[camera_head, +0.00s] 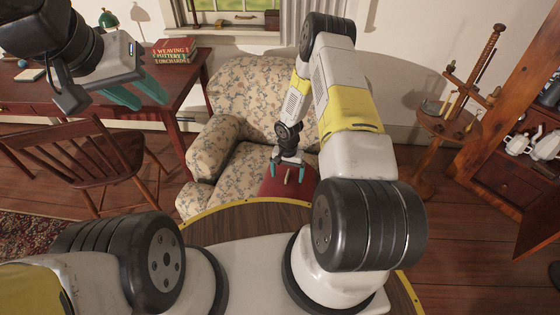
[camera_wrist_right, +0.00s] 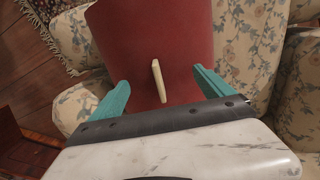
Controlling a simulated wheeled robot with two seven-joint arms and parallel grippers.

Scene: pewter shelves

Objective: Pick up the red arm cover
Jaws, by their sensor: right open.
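The red arm cover (camera_head: 272,187) lies over the right arm of the floral armchair (camera_head: 254,88). It also shows in the right wrist view (camera_wrist_right: 140,32), with a pale upright tab (camera_wrist_right: 158,82) on it. My right gripper (camera_head: 289,168) is open just above the cover. In the right wrist view its teal fingers (camera_wrist_right: 161,79) stand apart on either side of the tab; I cannot tell whether they touch the cover. My left gripper (camera_head: 152,103) is raised at the upper left, away from the armchair, with its fingers apart and nothing between them.
A wooden chair (camera_head: 85,155) and a desk (camera_head: 185,90) with stacked books (camera_head: 174,50) are at the left. A round wooden stand (camera_head: 445,120) and a cabinet (camera_head: 500,175) with white crockery are at the right. Some floor is clear between armchair and cabinet.

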